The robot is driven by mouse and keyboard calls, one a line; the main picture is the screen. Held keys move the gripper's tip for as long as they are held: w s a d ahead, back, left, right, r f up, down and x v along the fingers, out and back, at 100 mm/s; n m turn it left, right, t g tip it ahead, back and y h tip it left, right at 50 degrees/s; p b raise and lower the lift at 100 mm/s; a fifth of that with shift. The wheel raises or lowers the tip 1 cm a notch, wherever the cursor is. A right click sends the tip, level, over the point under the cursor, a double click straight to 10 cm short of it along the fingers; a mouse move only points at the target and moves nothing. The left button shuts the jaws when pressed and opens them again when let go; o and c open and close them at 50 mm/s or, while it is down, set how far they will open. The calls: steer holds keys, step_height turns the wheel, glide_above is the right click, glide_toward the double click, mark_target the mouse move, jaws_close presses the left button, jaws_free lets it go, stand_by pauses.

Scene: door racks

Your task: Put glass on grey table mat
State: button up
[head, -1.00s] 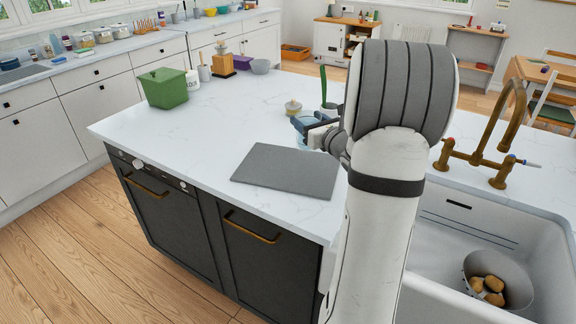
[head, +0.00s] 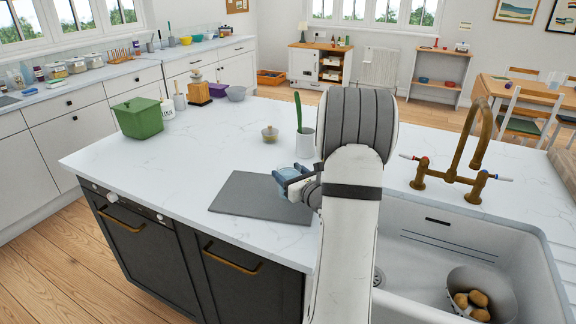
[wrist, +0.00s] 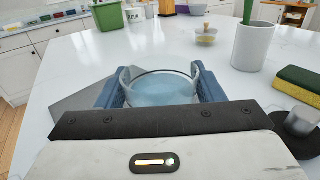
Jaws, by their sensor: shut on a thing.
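My gripper (head: 292,182) is shut on a clear bluish glass (head: 285,169), with one blue finger on each side of it. The glass also shows between the fingers in the wrist view (wrist: 160,88). It looks upright. The grey table mat (head: 245,202) lies flat on the white island counter. The glass is over or beside the right back part of the mat; I cannot tell whether it touches the mat. In the wrist view the mat (wrist: 82,98) shows to the left and behind the fingers. My arm hides the counter to the right of the mat.
A small lidded jar (head: 270,134) and a white cup with a green utensil (head: 305,142) stand behind the glass. A green bin (head: 138,118) is at the counter's far left. A sponge (wrist: 298,82) lies right of the gripper. The sink (head: 440,255) is at the right.

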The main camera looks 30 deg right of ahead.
steer(key=shift+f, duration=0.1)
steer(key=o, duration=0.9)
steer(key=shift+f, duration=0.1)
steer(key=o, duration=0.5)
steer(key=shift+c, duration=0.2)
